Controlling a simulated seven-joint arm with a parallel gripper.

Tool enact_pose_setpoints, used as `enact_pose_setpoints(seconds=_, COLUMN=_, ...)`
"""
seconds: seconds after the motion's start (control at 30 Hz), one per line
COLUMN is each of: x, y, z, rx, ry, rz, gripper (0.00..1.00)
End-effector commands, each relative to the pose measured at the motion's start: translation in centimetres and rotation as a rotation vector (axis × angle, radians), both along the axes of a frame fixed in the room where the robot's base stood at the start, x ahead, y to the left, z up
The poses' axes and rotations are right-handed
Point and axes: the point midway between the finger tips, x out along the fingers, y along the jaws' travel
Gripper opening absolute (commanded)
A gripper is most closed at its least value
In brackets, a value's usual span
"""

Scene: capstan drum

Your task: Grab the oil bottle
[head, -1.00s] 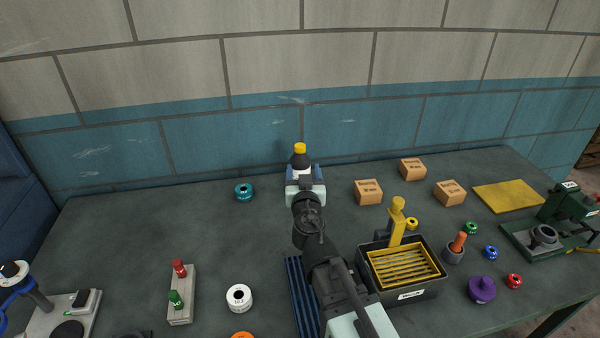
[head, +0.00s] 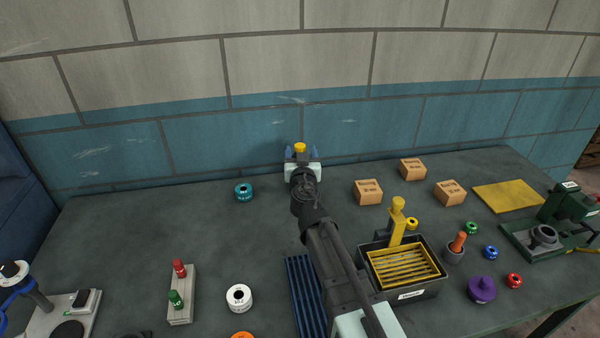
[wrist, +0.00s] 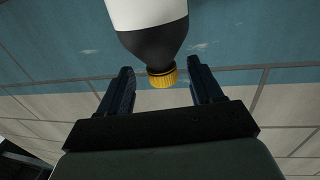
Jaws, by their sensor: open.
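The oil bottle is dark with a white label and a yellow cap. In the head view only its yellow cap (head: 300,147) and a bit of its dark top show; my gripper and arm hide the rest. In the wrist view the bottle (wrist: 155,40) is at the top centre, its cap pointing toward the palm. My gripper (head: 301,153) is open, also seen in the wrist view (wrist: 160,75), with one finger on each side of the bottle's neck and cap. Gaps show between the fingers and the bottle.
The tiled wall (head: 230,140) stands close behind the bottle. Cardboard boxes (head: 368,191) and a teal ring (head: 243,192) lie to the sides. A black bin with a yellow grate (head: 405,267) stands right of my arm. A blue ribbed tray (head: 304,290) lies beneath it.

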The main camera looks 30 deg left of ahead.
Motion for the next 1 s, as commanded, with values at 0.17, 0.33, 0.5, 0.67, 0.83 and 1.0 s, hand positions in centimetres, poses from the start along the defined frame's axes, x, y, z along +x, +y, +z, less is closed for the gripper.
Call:
enact_pose_setpoints(seconds=0.17, x=2.0, y=1.8, z=0.5, rx=0.001, ry=-0.001, rz=0.000, gripper=0.65)
enact_pose_setpoints(seconds=0.33, x=3.3, y=2.8, z=0.4, rx=-0.001, ry=0.001, rz=0.002, gripper=0.65)
enact_pose_setpoints(seconds=0.5, x=3.3, y=2.8, z=0.4, rx=-0.001, ry=0.001, rz=0.002, gripper=0.65)
enact_pose_setpoints(seconds=0.67, x=3.3, y=2.7, z=0.4, rx=-0.001, ry=0.000, rz=0.002, gripper=0.57)
enact_pose_setpoints(seconds=0.83, x=3.3, y=2.7, z=0.4, rx=-0.001, ry=0.000, rz=0.002, gripper=0.41)
enact_pose_setpoints(seconds=1.0, x=3.3, y=2.7, z=0.4, rx=-0.002, ry=0.001, rz=0.002, gripper=0.25)
